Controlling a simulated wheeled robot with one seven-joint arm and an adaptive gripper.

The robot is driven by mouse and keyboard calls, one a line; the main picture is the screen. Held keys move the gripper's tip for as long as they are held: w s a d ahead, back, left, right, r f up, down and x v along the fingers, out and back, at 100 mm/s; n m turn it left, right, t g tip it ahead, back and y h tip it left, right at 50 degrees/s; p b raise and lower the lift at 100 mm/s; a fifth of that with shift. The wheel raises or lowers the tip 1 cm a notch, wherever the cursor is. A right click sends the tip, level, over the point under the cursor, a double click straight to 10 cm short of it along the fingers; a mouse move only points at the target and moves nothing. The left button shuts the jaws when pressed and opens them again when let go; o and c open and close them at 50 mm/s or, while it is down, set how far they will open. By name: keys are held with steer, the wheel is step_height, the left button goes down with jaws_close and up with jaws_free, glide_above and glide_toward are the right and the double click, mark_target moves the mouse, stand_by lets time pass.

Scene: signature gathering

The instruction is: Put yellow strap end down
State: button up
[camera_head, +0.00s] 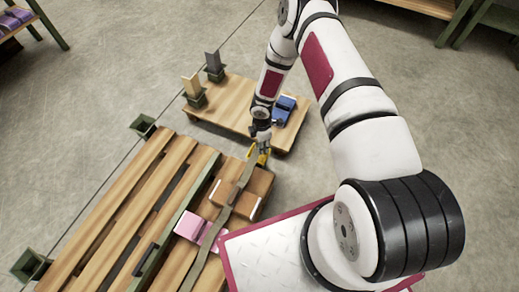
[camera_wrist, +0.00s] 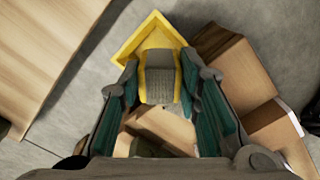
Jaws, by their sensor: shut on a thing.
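My gripper (camera_wrist: 160,95) is shut on the yellow strap end (camera_wrist: 147,36), a yellow angular frame with grey webbing (camera_wrist: 158,80) between the fingers. In the head view my gripper (camera_head: 263,146) holds the yellow strap end (camera_head: 257,154) at the far end of the slatted pallet (camera_head: 100,215), by the cardboard box. The strap (camera_head: 225,215) runs from there over the boxes toward the bottom of the view. In the wrist view grey floor shows beyond the yellow frame. Whether the strap end touches anything below is not clear.
A cardboard box (camera_head: 256,187) and a pink box (camera_head: 196,228) lie under the strap. A smaller wooden platform (camera_head: 222,110) with a blue object (camera_head: 284,109) stands beyond my gripper. Grey floor (camera_head: 110,85) is open at the upper left.

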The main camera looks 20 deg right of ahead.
steer(key=shift+w+a, duration=0.2)
steer(key=shift+a, duration=0.05)
steer(key=shift+a+f+b, duration=0.1)
steer(key=shift+f+b, duration=1)
steer(key=shift+f, duration=0.65)
steer(key=shift+f, duration=0.2)
steer(key=o, duration=1.2)
